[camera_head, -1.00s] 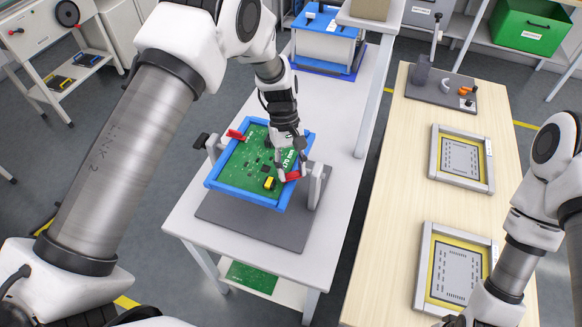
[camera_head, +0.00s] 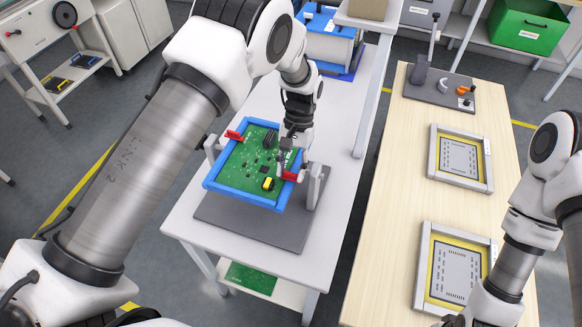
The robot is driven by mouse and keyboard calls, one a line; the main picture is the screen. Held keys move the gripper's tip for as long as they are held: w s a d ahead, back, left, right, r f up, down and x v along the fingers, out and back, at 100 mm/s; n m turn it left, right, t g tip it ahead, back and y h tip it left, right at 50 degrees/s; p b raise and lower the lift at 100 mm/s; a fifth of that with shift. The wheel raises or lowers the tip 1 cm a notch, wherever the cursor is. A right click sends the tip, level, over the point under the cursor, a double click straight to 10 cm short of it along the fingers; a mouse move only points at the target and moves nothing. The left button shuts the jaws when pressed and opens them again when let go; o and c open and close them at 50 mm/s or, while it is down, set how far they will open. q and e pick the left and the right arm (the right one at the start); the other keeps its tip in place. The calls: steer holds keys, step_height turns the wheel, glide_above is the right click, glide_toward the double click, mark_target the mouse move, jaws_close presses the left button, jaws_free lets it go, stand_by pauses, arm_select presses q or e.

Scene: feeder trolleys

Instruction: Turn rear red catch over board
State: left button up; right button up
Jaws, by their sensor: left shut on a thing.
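A green circuit board (camera_head: 243,168) sits in a blue frame (camera_head: 243,197) held between grey posts on a dark base plate. One red catch (camera_head: 234,135) is at the board's left edge. Another red catch (camera_head: 291,177) is at its right edge, by the right post. My left gripper (camera_head: 286,171) reaches down from above and is shut on this right catch. Its fingers are small here and partly hide the catch and the board's right edge. My right arm shows at the lower right; its gripper is out of the picture.
The dark base plate (camera_head: 225,220) lies on a white table (camera_head: 185,213). A blue fixture (camera_head: 328,40) stands at the table's far end. A wooden table (camera_head: 390,215) to the right bears two framed panels and a grey lever fixture (camera_head: 440,85).

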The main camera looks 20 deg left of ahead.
stand_by(0.4)
arm_select(q)
steer(key=o, duration=1.1)
steer(key=shift+o, duration=0.2)
steer(key=v, duration=1.2)
